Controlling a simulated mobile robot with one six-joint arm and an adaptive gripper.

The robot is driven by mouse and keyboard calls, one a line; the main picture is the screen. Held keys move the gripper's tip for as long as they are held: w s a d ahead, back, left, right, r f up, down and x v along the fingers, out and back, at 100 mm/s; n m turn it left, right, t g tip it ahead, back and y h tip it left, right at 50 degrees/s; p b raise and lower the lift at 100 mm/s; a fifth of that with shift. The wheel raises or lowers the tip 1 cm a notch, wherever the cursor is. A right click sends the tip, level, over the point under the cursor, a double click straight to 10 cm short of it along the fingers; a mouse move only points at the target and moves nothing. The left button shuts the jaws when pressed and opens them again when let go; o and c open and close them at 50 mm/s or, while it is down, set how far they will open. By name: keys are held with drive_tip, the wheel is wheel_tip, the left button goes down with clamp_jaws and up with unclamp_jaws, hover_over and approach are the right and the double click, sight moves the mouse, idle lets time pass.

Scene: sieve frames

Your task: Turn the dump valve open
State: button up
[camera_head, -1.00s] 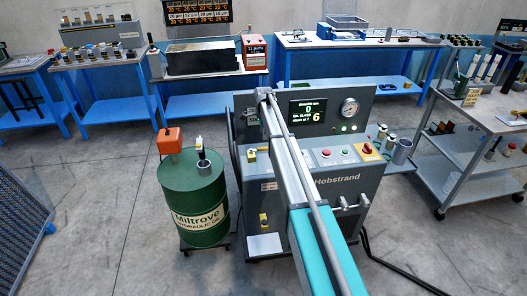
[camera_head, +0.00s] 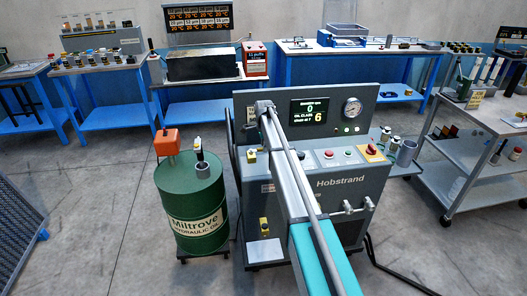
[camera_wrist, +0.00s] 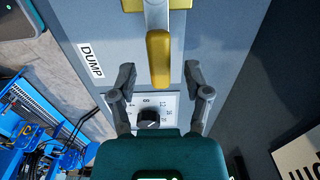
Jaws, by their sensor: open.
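In the wrist view, the dump valve's yellow lever grip (camera_wrist: 159,60) hangs from a pale arm on a yellow mount, on a grey panel beside a white DUMP label (camera_wrist: 91,61). My gripper (camera_wrist: 161,83) is open, with one dark finger on each side of the lever's free end. Clear gaps show between fingers and lever, so neither appears to touch it. In the head view, my arm crosses the grey Hobstrand machine (camera_head: 340,205) and hides part of its front.
A black dial knob (camera_wrist: 149,117) sits below the lever, between my fingers in the picture. A green oil drum (camera_head: 191,205) stands left of the machine. A grey trolley (camera_head: 470,150) stands right. Open floor (camera_head: 95,215) lies left of the drum.

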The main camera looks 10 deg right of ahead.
drive_tip(key=shift+f, duration=0.35)
clamp_jaws()
drive_tip(key=shift+a, duration=0.15)
drive_tip(key=shift+d, duration=0.3)
